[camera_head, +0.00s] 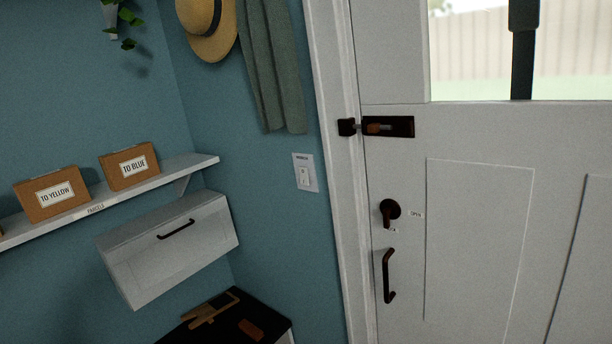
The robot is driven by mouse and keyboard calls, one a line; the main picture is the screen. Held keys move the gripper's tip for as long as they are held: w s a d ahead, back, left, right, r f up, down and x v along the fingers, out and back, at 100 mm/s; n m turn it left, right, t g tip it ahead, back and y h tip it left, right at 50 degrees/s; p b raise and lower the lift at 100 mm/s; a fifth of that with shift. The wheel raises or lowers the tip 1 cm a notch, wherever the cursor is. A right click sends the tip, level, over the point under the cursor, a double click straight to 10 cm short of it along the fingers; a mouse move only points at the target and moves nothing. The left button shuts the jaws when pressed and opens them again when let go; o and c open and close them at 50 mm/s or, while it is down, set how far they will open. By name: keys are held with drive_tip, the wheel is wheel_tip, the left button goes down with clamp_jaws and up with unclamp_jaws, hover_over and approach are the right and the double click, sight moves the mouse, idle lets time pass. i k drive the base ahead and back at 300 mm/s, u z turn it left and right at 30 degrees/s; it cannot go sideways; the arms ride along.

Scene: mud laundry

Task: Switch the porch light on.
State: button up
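I cannot tell which way the rocker is set. Through the door's window, a dark post (522,68) with a wider part at the top stands outside; its top is cut off, and no glow shows on it. My gripper is not in view.
The white door (480,230) has a bolt (388,127), a round turn knob (389,211) and a handle (388,276). A hat (210,45) and green cloth (272,70) hang above the switch. A shelf (190,164) with boxes, a white cabinet (170,255) and a dark-topped unit (270,308) are left.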

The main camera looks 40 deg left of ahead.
sight(304, 173)
drive_tip(key=k, duration=0.65)
drive_tip(key=u, duration=0.55)
drive_tip(key=i, duration=1.75)
drive_tip(key=z, duration=0.4)
